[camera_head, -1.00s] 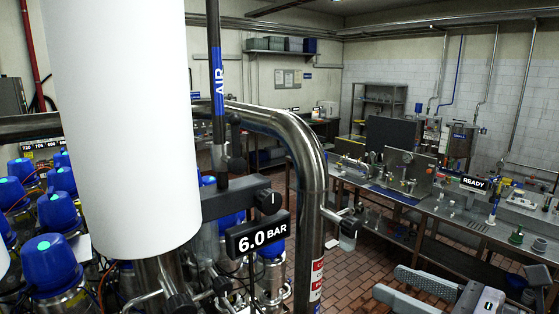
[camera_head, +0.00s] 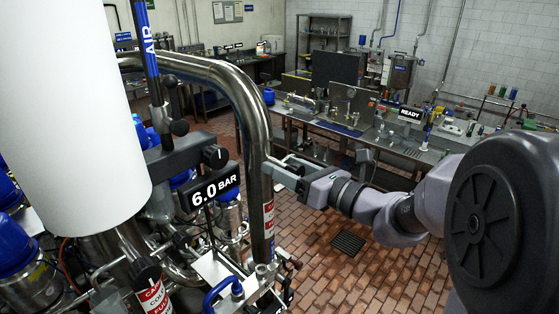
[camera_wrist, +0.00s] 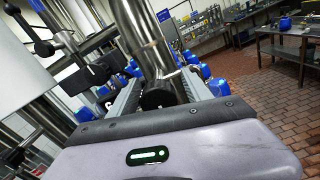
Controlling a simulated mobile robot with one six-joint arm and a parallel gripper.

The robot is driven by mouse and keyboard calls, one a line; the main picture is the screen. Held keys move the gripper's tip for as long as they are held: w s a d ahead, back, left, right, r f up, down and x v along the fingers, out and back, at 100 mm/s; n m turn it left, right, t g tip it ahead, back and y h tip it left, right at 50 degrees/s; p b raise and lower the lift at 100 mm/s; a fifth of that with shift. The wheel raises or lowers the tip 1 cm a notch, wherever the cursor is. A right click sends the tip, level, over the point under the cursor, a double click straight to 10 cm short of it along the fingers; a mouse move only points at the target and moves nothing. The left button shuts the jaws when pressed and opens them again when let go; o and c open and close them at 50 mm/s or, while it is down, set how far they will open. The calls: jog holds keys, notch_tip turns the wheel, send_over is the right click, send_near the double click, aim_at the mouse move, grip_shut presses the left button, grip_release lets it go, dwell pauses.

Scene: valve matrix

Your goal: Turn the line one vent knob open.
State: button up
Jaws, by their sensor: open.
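My gripper (camera_head: 280,170) is open beside the large bent steel pipe (camera_head: 262,130) in the head view. In the wrist view its two fingers (camera_wrist: 165,88) reach forward, one on each side of a dark rounded knob (camera_wrist: 157,98) in front of the pipe (camera_wrist: 140,35). The palm's edge hides the knob's lower part, and I cannot tell whether the fingers touch it. In the head view my gripper covers that spot. No label on the knob is readable, nor its turn position.
A black gauge sign reading 6.0 BAR (camera_head: 215,188) and a white cylinder (camera_head: 70,110) stand left of the pipe. Blue-capped valves (camera_head: 22,240) crowd the lower left. A workbench (camera_head: 390,150) stands behind, with open brick floor (camera_head: 370,270) in front.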

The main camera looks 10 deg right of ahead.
jog(key=shift+a, duration=0.1)
grip_shut()
jog(key=shift+f+n+b, duration=0.1)
jog(key=shift+n+b, duration=0.3)
jog(key=shift+b, duration=0.25)
jog(key=n+b, duration=0.2)
jog(key=b, duration=0.1)
jog(key=shift+f, duration=0.15)
jog(key=n+b, duration=0.6)
jog(key=b, duration=0.4)
jog(key=shift+f, duration=0.1)
jog(key=n+b, duration=0.5)
jog(key=b, duration=0.3)
jog(key=shift+n+b, duration=0.3)
jog(key=shift+n, duration=0.1)
jog(key=n+b, duration=0.1)
jog(key=b, duration=0.1)
jog(key=n+b, duration=0.2)
jog(key=shift+r, duration=0.25)
jog(key=shift+r+n+b, duration=0.15)
jog(key=shift+n+b, duration=0.15)
